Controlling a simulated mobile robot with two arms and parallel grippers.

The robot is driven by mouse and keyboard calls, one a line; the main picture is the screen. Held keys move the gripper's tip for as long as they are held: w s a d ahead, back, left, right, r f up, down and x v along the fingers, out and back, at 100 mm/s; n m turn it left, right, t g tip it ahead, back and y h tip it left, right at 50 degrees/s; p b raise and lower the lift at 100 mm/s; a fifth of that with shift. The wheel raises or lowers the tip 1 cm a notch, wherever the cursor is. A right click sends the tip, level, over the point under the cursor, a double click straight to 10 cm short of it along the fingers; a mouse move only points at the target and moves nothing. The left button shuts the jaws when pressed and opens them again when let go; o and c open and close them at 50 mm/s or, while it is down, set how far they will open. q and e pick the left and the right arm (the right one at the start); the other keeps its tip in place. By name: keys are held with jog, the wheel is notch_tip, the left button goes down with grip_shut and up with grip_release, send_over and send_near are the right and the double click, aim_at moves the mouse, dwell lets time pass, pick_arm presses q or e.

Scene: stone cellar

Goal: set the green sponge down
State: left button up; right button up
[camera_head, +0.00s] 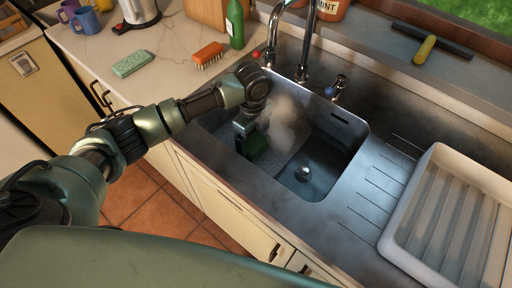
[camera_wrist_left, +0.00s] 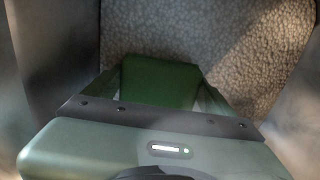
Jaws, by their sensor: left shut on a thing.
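My left gripper (camera_head: 250,142) is down inside the left part of the sink (camera_head: 322,190). It is shut on a dark green block, which I take as the green sponge (camera_head: 258,147). In the left wrist view the sponge (camera_wrist_left: 160,82) sits between the two fingers, above a pebbly, light brown-grey surface. Whether it touches that surface I cannot tell. My right gripper is not in view.
A pale green block (camera_head: 132,63) and an orange brush (camera_head: 208,55) lie on the left counter near a green bottle (camera_head: 235,24). A tap (camera_head: 272,40) rises behind the sink. A white drying rack (camera_head: 440,215) stands right. Pale steam or haze hangs in the sink.

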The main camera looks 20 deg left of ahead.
aim_at(253, 147)
pick_arm(q)
jog(key=shift+f, duration=2.05)
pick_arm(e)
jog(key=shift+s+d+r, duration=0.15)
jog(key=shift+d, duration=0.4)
pick_arm(q)
jog(key=o, duration=1.1)
jog(key=shift+f, duration=0.15)
jog(key=shift+o, duration=0.2)
jog(key=shift+r, duration=0.45)
notch_tip(253, 147, up, 11)
jog(key=shift+f, duration=0.15)
jog(key=shift+r, duration=0.4)
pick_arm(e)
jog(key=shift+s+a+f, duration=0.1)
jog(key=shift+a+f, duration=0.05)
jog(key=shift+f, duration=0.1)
